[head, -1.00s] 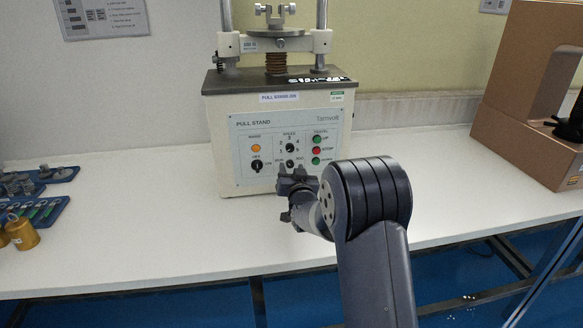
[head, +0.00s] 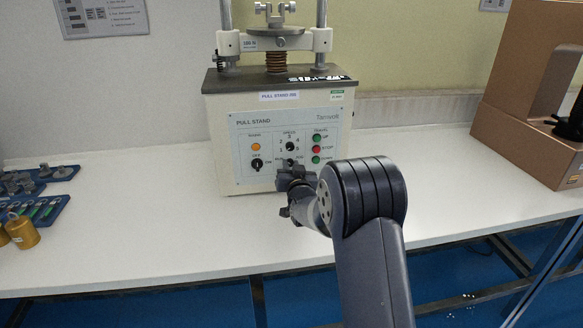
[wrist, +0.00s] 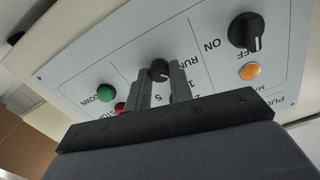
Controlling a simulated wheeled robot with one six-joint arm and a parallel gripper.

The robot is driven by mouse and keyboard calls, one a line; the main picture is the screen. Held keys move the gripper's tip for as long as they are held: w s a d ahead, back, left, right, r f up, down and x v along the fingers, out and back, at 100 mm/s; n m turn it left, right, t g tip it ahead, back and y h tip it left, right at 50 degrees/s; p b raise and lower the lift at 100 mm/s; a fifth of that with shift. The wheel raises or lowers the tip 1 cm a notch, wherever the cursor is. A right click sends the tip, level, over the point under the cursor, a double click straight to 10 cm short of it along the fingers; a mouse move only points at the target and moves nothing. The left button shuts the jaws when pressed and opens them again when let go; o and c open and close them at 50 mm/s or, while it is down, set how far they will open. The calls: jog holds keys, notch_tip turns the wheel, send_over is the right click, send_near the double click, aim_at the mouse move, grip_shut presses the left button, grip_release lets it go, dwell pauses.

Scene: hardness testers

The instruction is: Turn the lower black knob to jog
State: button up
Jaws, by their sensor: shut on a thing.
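The lower black knob (wrist: 159,69) sits on the pull stand's front panel (wrist: 85,63). In the wrist view it lies between the fingertips of my gripper (wrist: 159,76), one finger on each side, shut on it. RUN is printed to its right in that view; the JOG mark is not readable there. A pale pointer mark shows on the knob, but its exact setting is unclear. In the head view my gripper (head: 290,171) is at the lower middle of the panel and covers most of the knob.
The panel also carries the speed knob (head: 290,146), the mains OFF/ON knob (head: 257,163), an orange lamp (head: 256,147), and green and red buttons, with the lower green one (head: 316,160) near my gripper.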

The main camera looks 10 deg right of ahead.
jog(key=shift+f+m+b, duration=0.15)
jog(key=shift+m+b, duration=0.15)
jog(key=shift+b, duration=0.4)
grip_shut()
jog(key=m+b, duration=0.2)
jog(key=b, duration=0.1)
jog(key=shift+f, duration=0.15)
jog(key=m+b, duration=0.5)
jog(key=b, duration=0.2)
jog(key=m+b, duration=0.7)
jog(key=b, duration=0.1)
jog(key=shift+m, duration=0.3)
jog(key=m+b, duration=0.2)
jog(key=b, duration=0.1)
jog(key=shift+m, duration=0.4)
jog(key=shift+r, duration=0.25)
jog(key=o, duration=0.9)
grip_release()
